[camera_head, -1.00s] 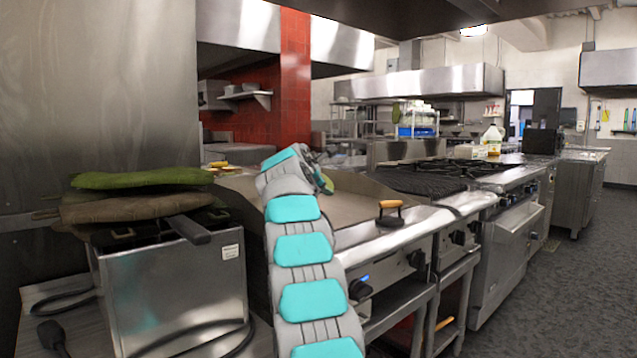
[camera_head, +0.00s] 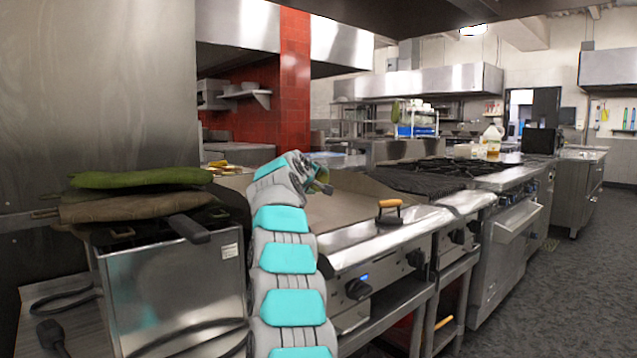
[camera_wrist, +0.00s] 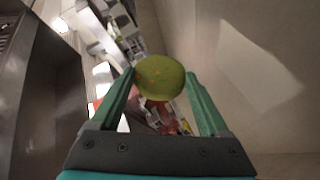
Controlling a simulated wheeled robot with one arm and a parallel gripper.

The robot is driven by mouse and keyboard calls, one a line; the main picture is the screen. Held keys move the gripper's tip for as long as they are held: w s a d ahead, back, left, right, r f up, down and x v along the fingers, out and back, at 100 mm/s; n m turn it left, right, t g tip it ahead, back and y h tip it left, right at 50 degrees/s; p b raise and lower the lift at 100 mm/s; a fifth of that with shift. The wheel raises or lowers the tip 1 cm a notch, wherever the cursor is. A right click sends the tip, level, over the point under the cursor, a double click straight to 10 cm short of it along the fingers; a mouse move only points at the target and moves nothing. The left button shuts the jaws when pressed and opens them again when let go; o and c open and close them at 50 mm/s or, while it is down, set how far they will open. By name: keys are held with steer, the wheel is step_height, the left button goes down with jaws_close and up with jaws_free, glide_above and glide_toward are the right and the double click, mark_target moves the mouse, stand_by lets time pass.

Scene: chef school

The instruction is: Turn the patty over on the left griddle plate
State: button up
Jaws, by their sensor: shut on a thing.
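The patty (camera_wrist: 158,78) is a round, olive-green disc with small orange specks in the wrist view. My gripper (camera_wrist: 160,72) is shut on it, with a green finger on either side. In the head view my gripper (camera_head: 321,182) shows small and side-on above the griddle plate (camera_head: 350,208). There the patty is too small to tell apart from the fingers. The plate is a flat, brownish surface with a steel front edge, and my arm hides its left part. No gap between patty and plate can be judged.
A wooden-handled tool (camera_head: 390,211) stands at the griddle's front right. Left of my arm is a steel appliance (camera_head: 170,290) with green and brown cloth-like pads (camera_head: 140,178) on top. A burner range (camera_head: 440,172) lies right of the griddle. Small food items (camera_head: 222,167) show behind.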

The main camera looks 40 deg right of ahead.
steer(key=m, duration=0.6)
steer(key=shift+w, duration=0.4)
steer(key=m, duration=0.3)
steer(key=w+m, duration=0.1)
steer(key=m, duration=0.2)
steer(key=shift+a+f+h, duration=0.1)
steer(key=shift+f+h, duration=0.05)
steer(key=shift+h, duration=0.25)
step_height(320, 180, down, 6)
steer(key=b, duration=0.5)
steer(key=o, duration=1.3)
steer(key=shift+c, duration=0.2)
steer(key=shift+s, duration=0.1)
